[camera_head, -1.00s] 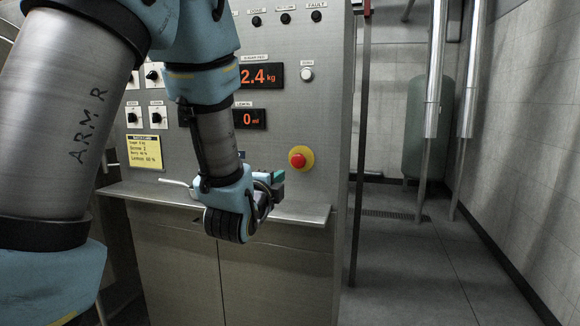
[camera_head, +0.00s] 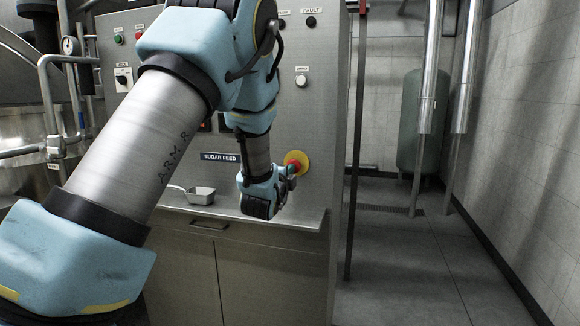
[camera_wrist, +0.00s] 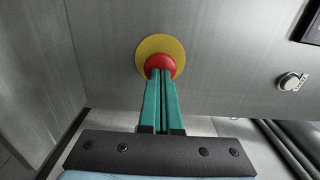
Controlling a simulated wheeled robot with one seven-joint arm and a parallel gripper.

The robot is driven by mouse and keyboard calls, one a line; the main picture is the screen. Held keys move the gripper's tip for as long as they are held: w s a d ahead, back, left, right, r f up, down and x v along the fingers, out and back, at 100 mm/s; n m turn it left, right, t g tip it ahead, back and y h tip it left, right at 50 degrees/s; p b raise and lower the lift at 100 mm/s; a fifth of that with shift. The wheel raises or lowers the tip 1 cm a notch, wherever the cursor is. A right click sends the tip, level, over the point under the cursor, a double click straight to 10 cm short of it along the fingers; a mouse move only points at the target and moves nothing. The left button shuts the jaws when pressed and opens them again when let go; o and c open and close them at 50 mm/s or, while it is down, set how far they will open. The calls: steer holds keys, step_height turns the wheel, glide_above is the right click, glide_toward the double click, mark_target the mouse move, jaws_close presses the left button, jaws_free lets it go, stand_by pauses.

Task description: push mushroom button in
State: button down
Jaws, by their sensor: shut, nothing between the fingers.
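The red mushroom button (camera_wrist: 160,63) sits on a round yellow plate (camera_wrist: 150,47) on the grey panel face. In the wrist view my gripper (camera_wrist: 160,76) is shut, its two green fingers side by side, with the tips overlapping the lower part of the red cap. They look to be at or touching it; exact contact cannot be told. In the head view the yellow plate (camera_head: 303,158) shows behind my gripper (camera_head: 291,169), which partly hides the red cap. Whether the button is pressed in cannot be seen.
A steel ledge (camera_head: 300,219) juts out below the panel, with a small metal scoop (camera_head: 200,195) on it. A white knob (camera_head: 301,80) is above the button. A dark post (camera_head: 357,150) stands right of the cabinet. Open floor lies further right.

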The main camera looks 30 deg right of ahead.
steer(key=shift+w+d, duration=0.15)
steer(key=shift+w+d+r+b, duration=0.3)
steer(key=shift+w+d+b, duration=0.3)
steer(key=shift+b, duration=0.25)
steer(key=shift+a+f, duration=0.15)
